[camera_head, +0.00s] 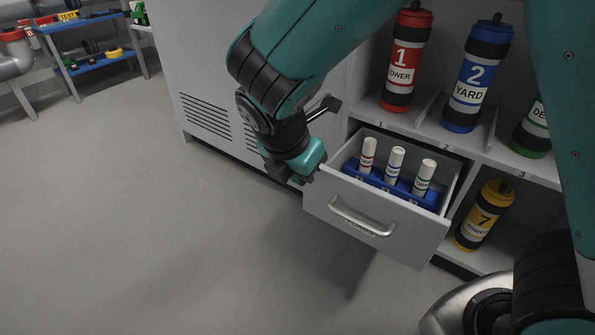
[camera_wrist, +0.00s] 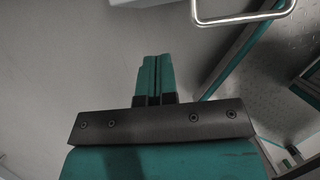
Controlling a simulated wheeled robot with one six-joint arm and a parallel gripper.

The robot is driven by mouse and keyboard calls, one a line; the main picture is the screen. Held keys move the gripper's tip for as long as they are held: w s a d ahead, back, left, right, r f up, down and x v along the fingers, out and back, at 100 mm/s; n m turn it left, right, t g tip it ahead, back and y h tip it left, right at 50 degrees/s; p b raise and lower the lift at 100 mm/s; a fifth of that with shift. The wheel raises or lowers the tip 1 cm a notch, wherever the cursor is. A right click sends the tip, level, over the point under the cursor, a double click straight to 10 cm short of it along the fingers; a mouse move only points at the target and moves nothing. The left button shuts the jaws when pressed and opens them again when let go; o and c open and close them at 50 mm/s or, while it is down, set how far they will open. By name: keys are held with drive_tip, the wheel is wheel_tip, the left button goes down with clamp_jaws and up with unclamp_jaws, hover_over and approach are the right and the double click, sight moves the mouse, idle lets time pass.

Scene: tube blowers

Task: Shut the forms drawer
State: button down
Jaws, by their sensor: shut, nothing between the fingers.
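The forms drawer (camera_head: 378,232) is a grey drawer pulled out from the cabinet, with a silver bar handle (camera_head: 361,216) on its front. The handle (camera_wrist: 243,18) shows there at the upper right, apart from the fingers.
Red tube 1 (camera_head: 405,62), blue tube 2 (camera_head: 476,75) and a green tube (camera_head: 533,130) stand on the shelf above the drawer. Yellow tube 7 (camera_head: 483,215) stands to its right, lower down. The floor (camera_head: 150,240) in front and left is clear.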

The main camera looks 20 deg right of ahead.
drive_tip(key=shift+w+d+f+b, duration=0.3)
drive_tip(key=shift+w+d+b, duration=0.2)
drive_tip(key=shift+d, duration=0.1)
drive_tip(key=shift+w+d+f+b, duration=0.25)
drive_tip(key=shift+w+d+b, duration=0.15)
drive_tip(key=shift+d+b, duration=0.2)
drive_tip(key=shift+w+d+f+b, duration=0.3)
drive_tip(key=shift+w+d+b, duration=0.15)
drive_tip(key=shift+d, duration=0.2)
